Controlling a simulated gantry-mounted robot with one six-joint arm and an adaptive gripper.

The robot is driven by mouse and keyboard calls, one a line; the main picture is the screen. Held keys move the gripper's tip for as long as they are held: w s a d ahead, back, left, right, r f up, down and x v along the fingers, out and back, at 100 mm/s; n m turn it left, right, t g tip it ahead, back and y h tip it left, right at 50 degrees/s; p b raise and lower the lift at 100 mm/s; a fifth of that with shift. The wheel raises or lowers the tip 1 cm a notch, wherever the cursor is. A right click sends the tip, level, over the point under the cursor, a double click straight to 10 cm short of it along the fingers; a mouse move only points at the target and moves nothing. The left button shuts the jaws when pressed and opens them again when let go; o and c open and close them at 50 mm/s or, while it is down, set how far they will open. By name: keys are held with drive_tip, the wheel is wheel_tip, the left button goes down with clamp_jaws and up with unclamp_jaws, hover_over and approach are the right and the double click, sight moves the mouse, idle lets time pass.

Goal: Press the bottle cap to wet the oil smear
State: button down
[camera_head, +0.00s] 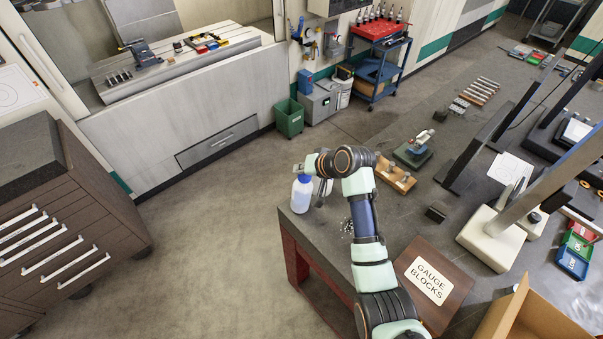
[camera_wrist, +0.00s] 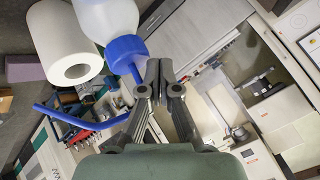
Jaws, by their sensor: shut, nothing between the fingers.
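A white squeeze bottle (camera_head: 301,195) with a blue cap stands upright at the near left corner of the dark bench top. In the wrist view the pale bottle body (camera_wrist: 104,18), blue cap (camera_wrist: 126,52) and long bent blue spout (camera_wrist: 82,119) show left of my gripper (camera_wrist: 165,68). My gripper is shut and empty, its tips close beside the cap; I cannot tell whether they touch it. In the head view my wrist is just right of the bottle and partly hides the gripper. I cannot make out the oil smear.
A white paper roll (camera_wrist: 76,54) is beside the bottle in the wrist view. Small metallic bits (camera_head: 346,227) lie on the bench near my arm. A wooden block (camera_head: 396,176) and the gauge blocks box (camera_head: 452,300) are farther right. Open floor lies left of the bench.

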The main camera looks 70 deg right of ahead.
drive_tip(key=shift+f, duration=0.1)
idle(0.5)
drive_tip(key=shift+f, duration=0.35)
drive_tip(key=shift+r+p, duration=0.3)
drive_tip(key=shift+p, duration=0.35)
wheel_tip(320, 180, up, 6)
drive_tip(key=p, duration=0.6)
drive_tip(key=shift+r, duration=0.2)
drive_tip(key=shift+f, duration=0.1)
drive_tip(key=shift+a, duration=0.1)
